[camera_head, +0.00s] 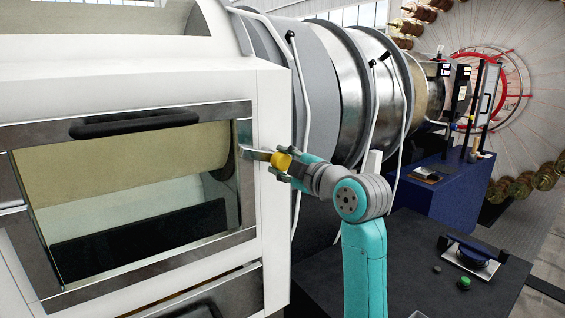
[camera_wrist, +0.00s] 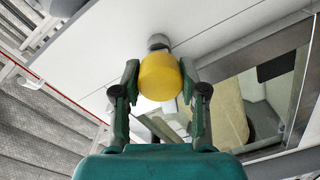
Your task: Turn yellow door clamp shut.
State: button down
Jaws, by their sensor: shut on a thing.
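The yellow door clamp (camera_head: 281,161) sits at the right edge of the white machine's windowed door (camera_head: 247,110). In the wrist view the clamp's round yellow knob (camera_wrist: 160,77) is between my two fingers, with a grey metal base (camera_wrist: 158,42) beyond it. My gripper (camera_head: 283,168) is shut on the yellow knob, and it also shows in the wrist view (camera_wrist: 160,85). A metal bar (camera_head: 255,155) runs from the knob left toward the door frame. The fingers hide part of the clamp in the head view.
A black handle (camera_head: 135,123) is on the door's top frame. A dark bench (camera_head: 410,270) with a green button (camera_head: 464,283) stands at the lower right. Large metal drums (camera_head: 335,80) and a wire wheel with spools (camera_head: 500,60) lie behind. White pipes (camera_head: 303,120) run close behind my gripper.

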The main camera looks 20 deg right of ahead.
jog(key=shift+n, duration=1.8)
jog(key=shift+f, duration=0.1)
jog(key=c, duration=0.6)
grip_release()
jog(key=v, duration=1.2)
jog(key=shift+a, duration=0.2)
jog(key=shift+f, duration=0.1)
